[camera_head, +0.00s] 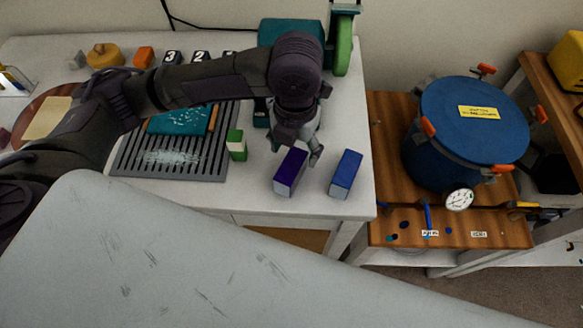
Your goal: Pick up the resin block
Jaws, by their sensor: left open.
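A purple block (290,172) with a pale end lies near the front right of the white table. A similar blue block (346,173) lies just right of it, with a gap between. I cannot tell from the picture which one is called the resin block. My left gripper (298,148) is open and points down over the far end of the purple block. One finger is at the block's left and the other at its right. Whether they touch it is unclear. The gripper hides part of the block's far end. My right gripper is not in view.
A green and white block (237,146) stands left, by a grey slatted mat (180,168) with a teal piece (182,121). A green-wheeled machine (343,45) stands behind. A blue pressure pot (470,130) sits on a wooden bench at right. The table's right edge is close.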

